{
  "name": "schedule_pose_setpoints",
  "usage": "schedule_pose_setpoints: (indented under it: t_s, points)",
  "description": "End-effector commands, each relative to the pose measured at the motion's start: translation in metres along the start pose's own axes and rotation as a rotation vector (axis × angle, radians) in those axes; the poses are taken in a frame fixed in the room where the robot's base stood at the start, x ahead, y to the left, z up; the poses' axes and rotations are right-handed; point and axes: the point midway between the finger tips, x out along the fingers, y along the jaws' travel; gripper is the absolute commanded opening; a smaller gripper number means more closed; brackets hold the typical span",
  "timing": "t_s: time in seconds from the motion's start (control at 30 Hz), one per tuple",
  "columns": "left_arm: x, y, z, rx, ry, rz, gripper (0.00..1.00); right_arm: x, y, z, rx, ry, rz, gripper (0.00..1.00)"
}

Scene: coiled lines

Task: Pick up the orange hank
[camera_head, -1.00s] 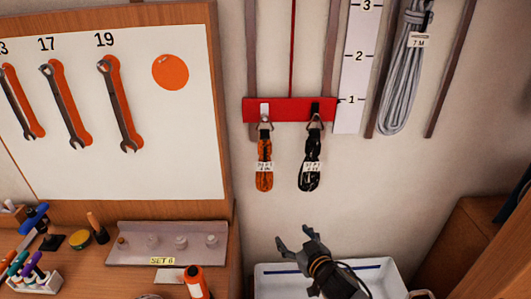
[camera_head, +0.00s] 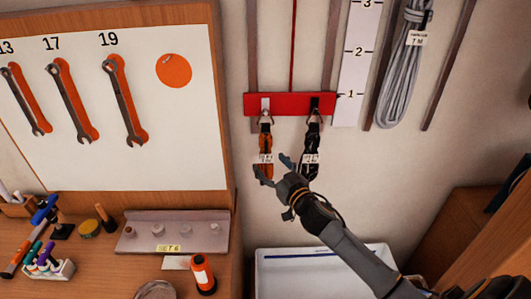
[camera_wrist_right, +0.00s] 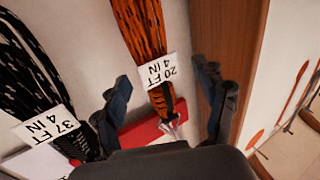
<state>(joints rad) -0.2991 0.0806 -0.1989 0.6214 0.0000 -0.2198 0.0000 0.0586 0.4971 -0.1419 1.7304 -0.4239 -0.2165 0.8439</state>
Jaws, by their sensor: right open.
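The orange hank (camera_head: 265,142) hangs from the left hook of a red bar (camera_head: 290,104) on the wall, with a white tag around it. My right gripper (camera_head: 274,168) is open at the lower part of the hank, in front of its tag. In the right wrist view the orange hank (camera_wrist_right: 138,25) shows between the two spread fingers (camera_wrist_right: 162,76), with a gap on each side. Its tag (camera_wrist_right: 161,69) reads 20 FT 4 IN there. My left gripper is not in view.
A black hank (camera_head: 312,138) hangs close on the right; its tag (camera_wrist_right: 43,124) reads 37 FT 4 IN. A wooden tool board (camera_head: 226,100) stands to the left. A white bin (camera_head: 275,275) is below. A grey coil (camera_head: 402,80) hangs farther right.

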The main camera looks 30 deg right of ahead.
Motion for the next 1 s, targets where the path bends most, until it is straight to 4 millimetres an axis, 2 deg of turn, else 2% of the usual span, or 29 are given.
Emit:
schedule_pose_setpoints:
  t_s: [0.13,0.3,0.63,0.93,0.97,1.0]
  points:
    - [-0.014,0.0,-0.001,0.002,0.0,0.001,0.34,0.021,0.002,-0.006,0.001,0.001,0.002,0.72]
    - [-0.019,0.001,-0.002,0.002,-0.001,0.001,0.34,0.041,0.001,-0.003,0.001,0.001,0.001,0.72]
    - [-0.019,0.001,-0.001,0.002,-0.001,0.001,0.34,0.047,0.001,-0.001,0.0,0.0,0.0,0.72]
    - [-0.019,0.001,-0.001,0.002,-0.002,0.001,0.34,0.047,0.001,-0.001,0.0,0.0,0.0,0.11]
    - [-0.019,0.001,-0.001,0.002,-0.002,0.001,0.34,0.047,0.001,-0.001,0.0,0.0,0.0,0.05]
    - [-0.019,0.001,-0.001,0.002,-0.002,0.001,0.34,0.047,0.001,-0.002,0.0,0.002,0.0,0.05]
